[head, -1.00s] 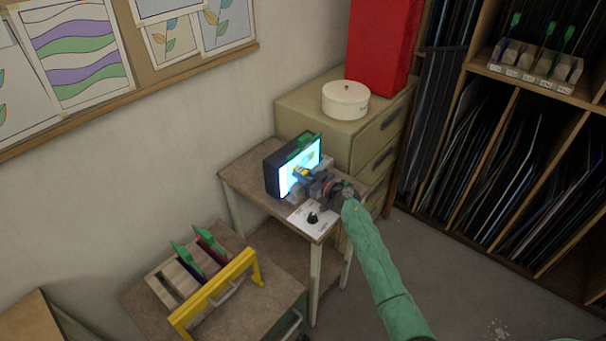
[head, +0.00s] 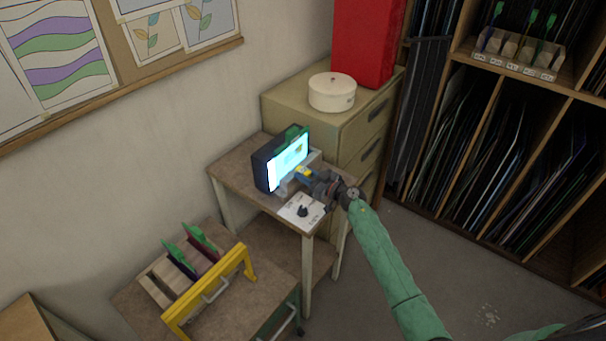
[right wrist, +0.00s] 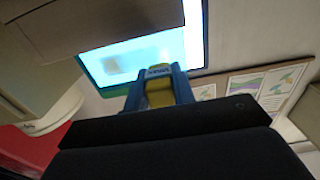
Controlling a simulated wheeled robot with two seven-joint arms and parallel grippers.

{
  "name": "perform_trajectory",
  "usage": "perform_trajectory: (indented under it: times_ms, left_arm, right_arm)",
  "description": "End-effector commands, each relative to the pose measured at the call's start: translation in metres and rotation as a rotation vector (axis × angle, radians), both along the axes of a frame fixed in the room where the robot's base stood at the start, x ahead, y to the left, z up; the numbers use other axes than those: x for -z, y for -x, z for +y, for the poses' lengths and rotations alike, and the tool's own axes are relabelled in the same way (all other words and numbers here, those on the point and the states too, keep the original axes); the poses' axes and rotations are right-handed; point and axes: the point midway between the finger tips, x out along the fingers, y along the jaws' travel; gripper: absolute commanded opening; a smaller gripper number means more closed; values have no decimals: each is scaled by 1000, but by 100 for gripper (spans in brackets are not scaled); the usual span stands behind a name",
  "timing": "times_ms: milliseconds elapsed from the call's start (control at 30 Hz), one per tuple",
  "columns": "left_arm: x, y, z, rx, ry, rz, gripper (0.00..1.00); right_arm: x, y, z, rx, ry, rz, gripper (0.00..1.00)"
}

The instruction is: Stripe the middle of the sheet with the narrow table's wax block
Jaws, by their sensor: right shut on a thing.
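The lit, upright sheet (head: 286,163) glows white-blue in a dark frame on the narrow table (head: 240,165). It also shows in the right wrist view (right wrist: 190,35), with faint yellowish and teal patches. My right gripper (head: 311,175) is shut on a small blue-and-yellow block (head: 303,171), which I take for the wax block. In the right wrist view the block (right wrist: 158,90) points at the lower part of the lit panel; I cannot tell whether it touches. In the head view it is at the panel's lower right. My left gripper is not in view.
A white card with a black knob (head: 302,211) lies on the narrow table's front. A cart with a yellow handle (head: 207,290) holds green-topped tools. A drawer cabinet with a round white tin (head: 332,92) stands close behind. A tan surface (right wrist: 90,28) covers part of the wrist view.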

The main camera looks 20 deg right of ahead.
Motion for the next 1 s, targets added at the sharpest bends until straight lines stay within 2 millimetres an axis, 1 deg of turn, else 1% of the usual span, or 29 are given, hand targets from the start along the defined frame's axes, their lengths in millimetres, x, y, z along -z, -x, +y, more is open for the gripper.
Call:
perform_trajectory:
  times_ms: [233, 600, 1000]
  left_arm:
    - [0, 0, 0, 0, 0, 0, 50]
    - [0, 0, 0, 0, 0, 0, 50]
    - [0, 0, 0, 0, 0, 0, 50]
  right_arm:
    - [0, 3, -2, 0, 0, 0, 2]
    - [0, 23, -18, 0, 1, -1, 2]
    - [0, 23, -18, 0, 0, 0, 2]
